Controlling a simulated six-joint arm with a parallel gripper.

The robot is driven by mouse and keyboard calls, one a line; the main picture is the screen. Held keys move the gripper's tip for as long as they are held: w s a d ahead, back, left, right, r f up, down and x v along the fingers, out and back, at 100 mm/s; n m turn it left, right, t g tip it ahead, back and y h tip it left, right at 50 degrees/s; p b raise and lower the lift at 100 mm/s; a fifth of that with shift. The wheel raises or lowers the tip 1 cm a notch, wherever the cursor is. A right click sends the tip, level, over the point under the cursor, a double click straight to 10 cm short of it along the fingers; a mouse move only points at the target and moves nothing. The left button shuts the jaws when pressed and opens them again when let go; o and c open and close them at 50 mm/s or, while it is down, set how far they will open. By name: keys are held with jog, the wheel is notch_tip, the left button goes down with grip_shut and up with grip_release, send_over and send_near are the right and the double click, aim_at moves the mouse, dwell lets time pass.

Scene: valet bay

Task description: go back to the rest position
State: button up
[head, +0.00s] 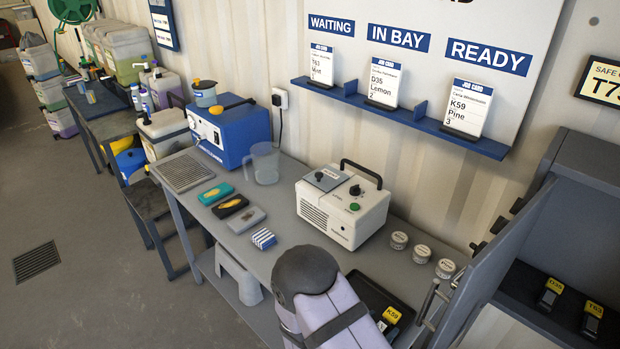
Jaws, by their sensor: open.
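My gripper is not in view. A part of my own arm, pale with a dark rounded cap, rises at the bottom centre in front of the bench (225,240). It hides part of the bench's front edge and of a black tray (366,291). A key with a yellow K59 tag (392,315) lies in that tray. Nothing in the head view shows what my gripper is at.
On the bench stand a cream machine (342,215), a blue machine (235,130), a clear jug (265,163), several pads and three small tins (421,253). A grey cabinet (500,245) with tagged keys is at right. Job cards line a blue shelf (400,117).

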jog(key=shift+w+d+f, duration=0.2)
jog(key=shift+f, duration=0.05)
dwell(0.3)
jog(key=shift+r, duration=0.15)
jog(key=b+v, duration=0.2)
jog(key=v, duration=0.8)
jog(key=shift+s+a, duration=0.25)
jog(key=shift+a, duration=0.1)
jog(key=x, duration=0.3)
jog(key=p+x, duration=0.1)
jog(key=x, duration=0.3)
jog(key=p+x, duration=0.1)
jog(key=x, duration=0.2)
jog(key=shift+w+d+r, duration=0.2)
jog(key=shift+w+d, duration=0.15)
jog(key=shift+d, duration=0.05)
notch_tip(320, 180, up, 9)
jog(key=b, duration=0.1)
jog(key=shift+s+r, duration=0.1)
jog(key=shift+r, duration=0.05)
